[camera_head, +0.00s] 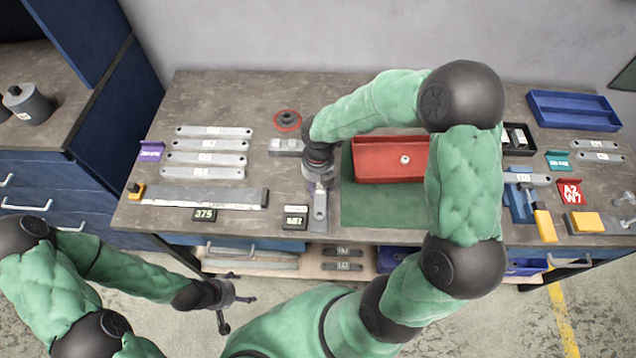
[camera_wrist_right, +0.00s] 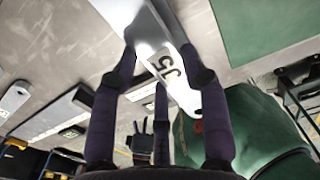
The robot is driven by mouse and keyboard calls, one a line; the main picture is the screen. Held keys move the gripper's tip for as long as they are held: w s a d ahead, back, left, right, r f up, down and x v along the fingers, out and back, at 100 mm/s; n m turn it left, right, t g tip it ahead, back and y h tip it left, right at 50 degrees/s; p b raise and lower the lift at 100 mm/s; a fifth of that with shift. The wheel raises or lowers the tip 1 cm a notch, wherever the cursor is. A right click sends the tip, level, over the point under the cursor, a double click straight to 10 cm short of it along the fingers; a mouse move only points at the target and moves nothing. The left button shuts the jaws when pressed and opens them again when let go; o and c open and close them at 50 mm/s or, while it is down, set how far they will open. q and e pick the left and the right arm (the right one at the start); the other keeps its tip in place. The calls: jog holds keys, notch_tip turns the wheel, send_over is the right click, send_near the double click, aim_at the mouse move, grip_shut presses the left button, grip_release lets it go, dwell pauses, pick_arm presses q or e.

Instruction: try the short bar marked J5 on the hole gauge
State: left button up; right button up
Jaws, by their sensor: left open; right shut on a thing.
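The short bar marked J5 (camera_wrist_right: 172,70) is a flat light-metal strip with a white label. In the head view, the bar (camera_head: 320,207) sticks out toward the bench front from under my right gripper (camera_head: 318,187). In the right wrist view, my right gripper (camera_wrist_right: 160,85) is shut on it with dark fingers around it. A small grey metal block (camera_head: 286,146) lies just left of that gripper; it may be the hole gauge, but I see no clear hole. My left gripper (camera_head: 223,305) is open and empty, low in front of the bench.
Several long labelled bars (camera_head: 205,158) lie at the left behind a steel rule (camera_head: 205,197). A red tray (camera_head: 390,160) stands on a green mat (camera_head: 375,215), partly behind my right arm. A small display (camera_head: 294,221) sits at the front edge. A blue tray (camera_head: 573,110) is at the back right.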

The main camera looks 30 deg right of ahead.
jog(key=shift+w+r+p, duration=0.1)
jog(key=shift+p, duration=0.25)
dwell(0.4)
jog(key=shift+f+b, duration=0.95)
jog(key=shift+f, duration=0.6)
dwell(2.1)
jog(key=o, duration=1.4)
jog(key=shift+r, duration=0.15)
notch_tip(320, 180, up, 12)
jog(key=shift+f, duration=0.1)
jog(key=shift+f, duration=0.1)
